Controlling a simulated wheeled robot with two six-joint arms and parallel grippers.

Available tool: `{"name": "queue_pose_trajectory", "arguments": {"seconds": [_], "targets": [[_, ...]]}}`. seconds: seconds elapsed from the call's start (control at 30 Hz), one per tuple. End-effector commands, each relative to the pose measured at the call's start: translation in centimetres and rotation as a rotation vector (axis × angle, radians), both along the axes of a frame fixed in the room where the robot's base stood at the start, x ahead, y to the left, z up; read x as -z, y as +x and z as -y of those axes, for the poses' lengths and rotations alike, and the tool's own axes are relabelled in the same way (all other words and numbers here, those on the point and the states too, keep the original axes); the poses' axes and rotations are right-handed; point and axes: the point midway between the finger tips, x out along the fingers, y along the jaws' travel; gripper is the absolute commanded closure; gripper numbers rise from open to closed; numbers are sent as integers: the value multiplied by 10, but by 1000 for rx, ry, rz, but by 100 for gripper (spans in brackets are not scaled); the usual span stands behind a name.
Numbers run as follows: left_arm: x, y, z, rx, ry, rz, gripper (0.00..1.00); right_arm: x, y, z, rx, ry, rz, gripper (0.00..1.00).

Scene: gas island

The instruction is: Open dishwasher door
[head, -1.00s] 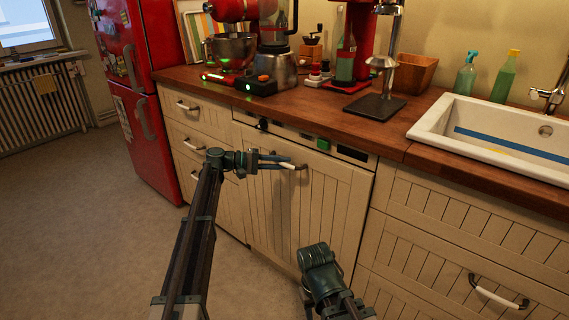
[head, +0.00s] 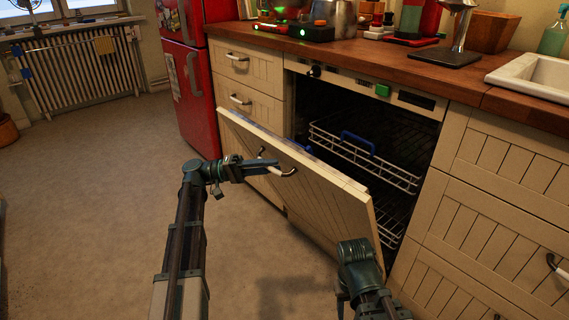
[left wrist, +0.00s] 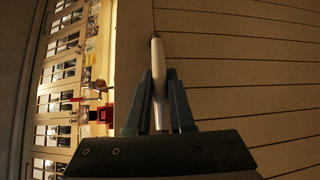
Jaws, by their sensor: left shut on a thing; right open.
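The dishwasher door (head: 318,184), cream with grooved panelling, is tilted partway down from the dishwasher opening in the head view. My left gripper (head: 268,169) is shut on the door handle (head: 283,171) near the door's upper part. In the left wrist view, the pale handle bar (left wrist: 159,75) runs between the two fingers (left wrist: 158,108). The dishwasher interior (head: 335,105) is dark, with a white wire rack (head: 375,165) and blue clips. My right gripper (head: 353,252) is low, in front of the door's lower right part. Its fingers are hard to make out.
Cream drawers (head: 248,101) stand left of the opening and more drawers (head: 490,220) stand right. The wooden counter (head: 340,52) runs above. A red fridge (head: 186,75) is at the back left. The floor (head: 100,190) on the left is clear.

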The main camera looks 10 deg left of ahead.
Motion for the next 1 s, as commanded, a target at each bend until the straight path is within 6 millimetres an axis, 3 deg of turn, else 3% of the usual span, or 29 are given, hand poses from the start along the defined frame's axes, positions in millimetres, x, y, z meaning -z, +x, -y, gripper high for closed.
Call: {"name": "queue_pose_trajectory", "arguments": {"seconds": [0.03,0.13,0.57,0.6,0.73,1.0], "targets": [[12,-6,-5,-6,-3,8,100,12,0,0,1,0,0,50],[15,-13,-10,-6,-14,22,100,19,0,0,2,0,1,50],[13,-16,-13,-5,-22,34,100,19,0,0,3,0,1,50],[13,-16,-13,-6,-22,34,72,19,0,0,3,0,1,50],[13,-17,-13,-4,-23,34,49,19,0,0,3,0,1,50],[13,-17,-13,-2,-23,35,49,19,0,0,3,0,1,50]]}}
